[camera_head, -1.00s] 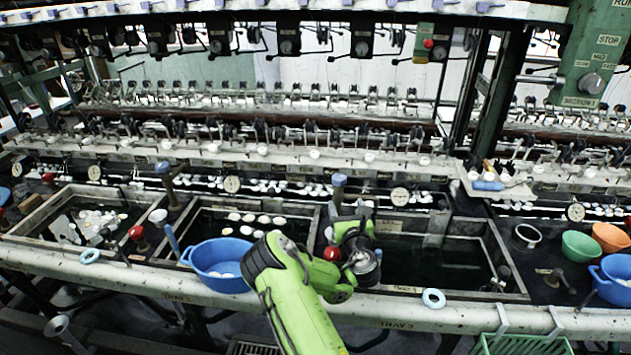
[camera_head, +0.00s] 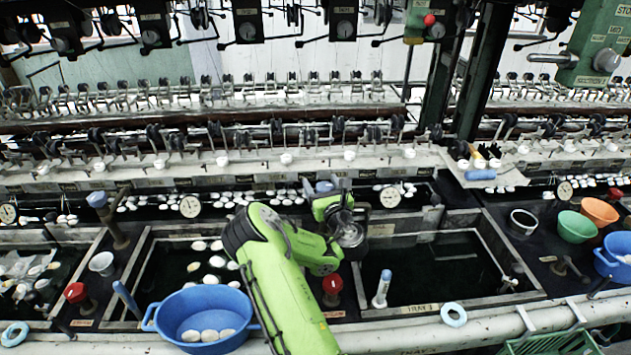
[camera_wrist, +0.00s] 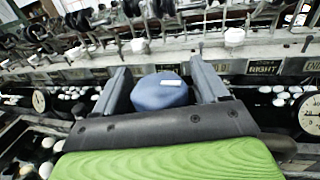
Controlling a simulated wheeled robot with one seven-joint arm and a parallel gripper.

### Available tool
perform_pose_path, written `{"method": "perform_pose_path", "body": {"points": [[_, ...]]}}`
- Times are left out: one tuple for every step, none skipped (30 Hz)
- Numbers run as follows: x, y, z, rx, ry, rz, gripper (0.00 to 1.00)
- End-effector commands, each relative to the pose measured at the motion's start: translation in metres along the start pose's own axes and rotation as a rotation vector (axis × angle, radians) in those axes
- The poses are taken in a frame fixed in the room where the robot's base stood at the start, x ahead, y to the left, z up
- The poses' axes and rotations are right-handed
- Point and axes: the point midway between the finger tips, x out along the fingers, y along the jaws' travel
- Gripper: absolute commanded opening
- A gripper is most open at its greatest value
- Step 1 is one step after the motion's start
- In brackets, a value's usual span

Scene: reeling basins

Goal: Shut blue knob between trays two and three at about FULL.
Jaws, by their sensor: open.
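The blue knob (camera_head: 324,187) stands at the back of the divider between tray two and tray three. In the head view, my wrist and gripper hide most of it and its post. In the wrist view, the blue knob (camera_wrist: 160,94), with a pale mark on its top, sits between the two fingers of my gripper (camera_wrist: 158,72). The gripper is open, with a finger on each side; I cannot tell whether either touches the knob. In the head view, my gripper (camera_head: 328,190) reaches away over the divider. The knob's plate and any FULL marking are hidden.
A red knob (camera_head: 332,287) stands near the divider's front, beside my arm. Another blue knob (camera_head: 97,199) stands left of tray two. A dial (camera_head: 390,197) is behind.

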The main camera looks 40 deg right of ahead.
Motion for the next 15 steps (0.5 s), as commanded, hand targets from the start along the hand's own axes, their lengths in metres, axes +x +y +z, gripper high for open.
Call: {"method": "perform_pose_path", "body": {"points": [[-0.0001, -0.0002, 0.0003, 0.0, 0.0, 0.0, 0.73], [-0.0001, -0.0002, 0.0004, 0.0, 0.0, 0.0, 0.73], [-0.0001, -0.0001, 0.0004, 0.0, 0.0, 0.0, 0.73], [-0.0001, -0.0001, 0.0004, 0.0, 0.0, 0.0, 0.73], [0.0, -0.0001, 0.0004, 0.0, 0.0, 0.0, 0.73], [0.0, 0.0, 0.0004, 0.0, 0.0, 0.0, 0.67], [0.0, 0.0, 0.0004, 0.0, 0.0, 0.0, 0.62], [0.0, 0.0, 0.0003, 0.0, 0.0, 0.0, 0.57], [0.0, 0.0, 0.0003, 0.0, 0.0, 0.0, 0.51], [0.0, 0.0, 0.0003, 0.0, 0.0, 0.0, 0.47], [0.0, 0.0001, 0.0003, 0.0, 0.0, 0.0, 0.42], [0.0001, 0.0001, 0.0003, 0.0, 0.0, 0.0, 0.36], [0.0001, 0.0001, 0.0003, 0.0, 0.0, 0.0, 0.31], [0.0001, 0.0001, 0.0002, 0.0, 0.0, 0.0, 0.27], [0.0001, 0.0001, 0.0002, 0.0, 0.0, 0.0, 0.22]]}}
